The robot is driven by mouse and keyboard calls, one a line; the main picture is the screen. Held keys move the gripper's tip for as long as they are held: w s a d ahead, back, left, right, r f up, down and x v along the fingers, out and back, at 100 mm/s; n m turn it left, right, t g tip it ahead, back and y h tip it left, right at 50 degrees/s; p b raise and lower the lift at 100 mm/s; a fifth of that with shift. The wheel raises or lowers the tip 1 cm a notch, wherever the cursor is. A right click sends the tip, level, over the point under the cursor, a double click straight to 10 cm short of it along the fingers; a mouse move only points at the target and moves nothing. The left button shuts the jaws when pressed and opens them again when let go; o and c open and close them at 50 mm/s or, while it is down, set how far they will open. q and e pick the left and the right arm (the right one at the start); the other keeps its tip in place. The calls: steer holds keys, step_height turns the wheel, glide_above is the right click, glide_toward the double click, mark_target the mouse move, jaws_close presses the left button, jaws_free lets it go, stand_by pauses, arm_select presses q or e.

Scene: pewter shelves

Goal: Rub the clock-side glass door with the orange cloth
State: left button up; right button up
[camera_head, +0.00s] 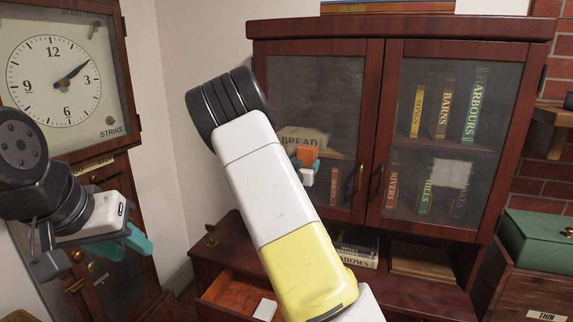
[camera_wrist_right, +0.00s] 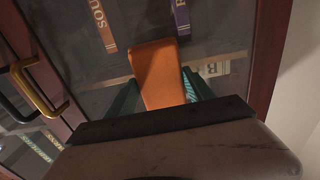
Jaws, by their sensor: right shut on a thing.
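The clock-side glass door (camera_head: 320,90) is the left door of the dark red wooden cabinet and is closed. The orange cloth (camera_head: 307,154) is at the lower part of this door, in front of its pane. My right gripper (camera_head: 311,168) is shut on the cloth, which also shows between the teal fingers in the right wrist view (camera_wrist_right: 157,72). Whether the cloth touches the glass is hard to tell. My right arm hides part of the door. My left gripper (camera_head: 135,243) is at the left, before the clock case, away from the cabinet; its jaw opening is unclear.
The tall clock (camera_head: 60,85) stands at the left. The cabinet's right glass door (camera_head: 430,70) is closed, with a pale patch (camera_head: 451,173) on it. Below, a drawer (camera_head: 235,300) stands open. A green box (camera_head: 540,237) is at the right.

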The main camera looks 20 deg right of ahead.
steer(key=s+d, duration=0.2)
steer(key=d, duration=0.1)
steer(key=shift+w+r, duration=0.1)
steer(key=shift+w+a, duration=0.65)
steer(key=shift+a, duration=0.35)
steer(key=shift+w+a+r, duration=0.1)
steer(key=shift+w+a, duration=0.45)
steer(key=shift+a, duration=0.1)
steer(key=shift+c, duration=0.6)
